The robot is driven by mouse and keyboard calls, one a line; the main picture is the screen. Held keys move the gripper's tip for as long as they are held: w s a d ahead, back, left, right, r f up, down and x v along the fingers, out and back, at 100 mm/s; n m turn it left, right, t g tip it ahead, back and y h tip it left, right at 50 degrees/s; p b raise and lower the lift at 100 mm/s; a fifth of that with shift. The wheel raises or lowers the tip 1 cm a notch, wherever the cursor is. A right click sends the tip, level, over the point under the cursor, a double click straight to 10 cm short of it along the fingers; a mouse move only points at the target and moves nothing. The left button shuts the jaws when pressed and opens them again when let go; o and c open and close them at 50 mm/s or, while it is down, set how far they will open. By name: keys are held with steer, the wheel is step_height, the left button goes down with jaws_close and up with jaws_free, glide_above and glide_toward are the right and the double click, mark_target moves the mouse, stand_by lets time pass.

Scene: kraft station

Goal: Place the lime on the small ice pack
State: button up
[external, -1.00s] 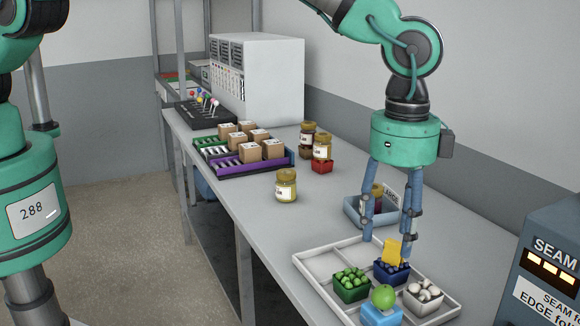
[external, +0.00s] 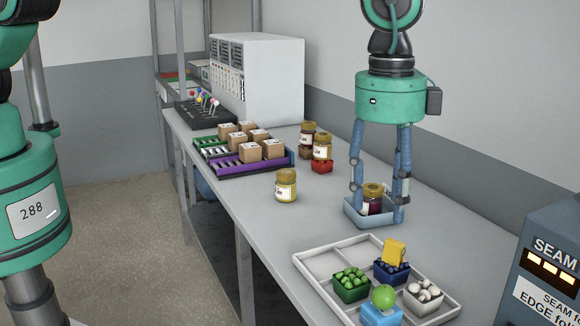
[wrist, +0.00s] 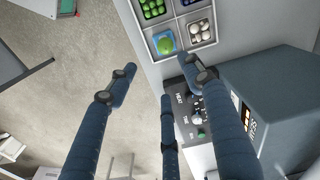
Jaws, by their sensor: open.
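The lime (external: 383,296) is a round green ball resting on top of a light blue block (external: 380,317), which looks like the small ice pack. Both are in the near left compartment of the pale divided tray (external: 314,257). The wrist view also shows the lime (wrist: 167,46) on the blue block (wrist: 157,34). My gripper (external: 379,205) is open and points down, apart from the lime, farther back along the table. In the external view its fingers overlap a blue-grey bin with a dark jar. In the wrist view nothing is between its fingers (wrist: 163,72).
The divided tray also holds a green punnet (external: 351,284), a dark blue punnet with a yellow block (external: 395,251), and a white-filled punnet (external: 424,295). The blue-grey bin (external: 362,220) holds a dark jar (external: 373,198). A yellowish jar (external: 286,186) stands alone. A seam machine (external: 550,262) is at right.

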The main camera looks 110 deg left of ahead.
steer(key=s+d+r+n+t, duration=0.2)
steer(key=s+d+r, duration=0.1)
steer(key=s+r, duration=2.45)
steer(key=s+d+r+n+t, duration=0.1)
steer(key=s+r, duration=0.2)
steer(key=s, duration=0.4)
steer(key=s+r+t, duration=0.1)
steer(key=s+r, duration=0.2)
steer(key=s, duration=0.5)
steer(key=s+f+n+t, duration=0.1)
steer(key=s+f, duration=0.3)
steer(key=s, duration=1.4)
steer(key=shift+d, duration=0.45)
steer(key=shift+f, duration=0.2)
step_height(320, 180, down, 14)
steer(key=b, duration=1.4)
steer(key=shift+r, duration=0.15)
